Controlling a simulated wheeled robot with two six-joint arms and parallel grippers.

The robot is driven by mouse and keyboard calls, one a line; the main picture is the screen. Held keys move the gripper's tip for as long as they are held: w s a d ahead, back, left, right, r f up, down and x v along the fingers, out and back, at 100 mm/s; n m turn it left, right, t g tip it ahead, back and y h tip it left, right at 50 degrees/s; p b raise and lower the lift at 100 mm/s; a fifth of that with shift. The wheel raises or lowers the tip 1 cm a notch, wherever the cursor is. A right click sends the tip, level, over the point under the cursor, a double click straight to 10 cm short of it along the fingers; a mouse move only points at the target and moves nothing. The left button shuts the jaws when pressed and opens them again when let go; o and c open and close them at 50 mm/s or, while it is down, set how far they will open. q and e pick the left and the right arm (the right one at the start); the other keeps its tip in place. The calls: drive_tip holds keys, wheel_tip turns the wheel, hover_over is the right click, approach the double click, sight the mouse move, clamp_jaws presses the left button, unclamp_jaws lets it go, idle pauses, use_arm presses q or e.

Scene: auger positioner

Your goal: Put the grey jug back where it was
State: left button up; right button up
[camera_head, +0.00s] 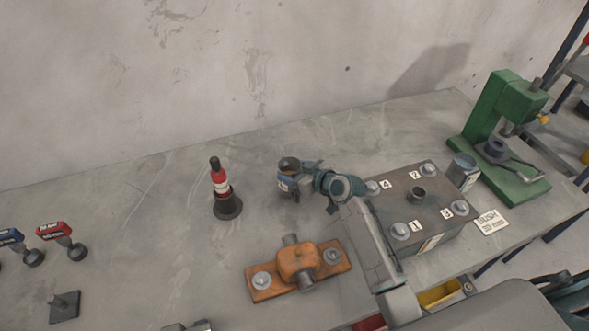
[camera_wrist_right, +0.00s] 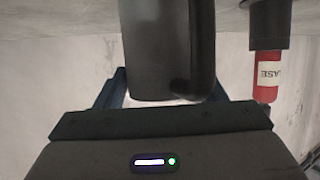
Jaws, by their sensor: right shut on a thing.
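The grey jug (camera_head: 289,164) is near the middle of the bench in the head view, seen from above and partly covered by my gripper. In the right wrist view the dark grey jug (camera_wrist_right: 158,45) fills the space between the jaws, with its handle (camera_wrist_right: 203,50) on the right side. My right gripper (camera_head: 295,175) is shut on the jug. The jug looks upright; whether its base touches the bench I cannot tell. My left gripper is not in view.
A red grease bottle (camera_head: 220,183) stands left of the jug. An orange clamp block (camera_head: 297,264) lies in front. A numbered grey box (camera_head: 425,195), a grey-blue can (camera_head: 461,168) and a green press (camera_head: 495,130) are to the right. Bench behind the jug is bare.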

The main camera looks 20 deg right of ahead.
drive_tip(key=o, duration=1.2)
drive_tip(key=shift+o, duration=0.2)
drive_tip(key=shift+r, duration=0.1)
drive_tip(key=shift+s+d+r, duration=0.1)
drive_tip(key=shift+s, duration=0.15)
drive_tip(key=p+v, duration=0.4)
drive_tip(key=v, duration=0.7)
drive_tip(key=shift+s, duration=0.2)
drive_tip(key=shift+d, duration=0.1)
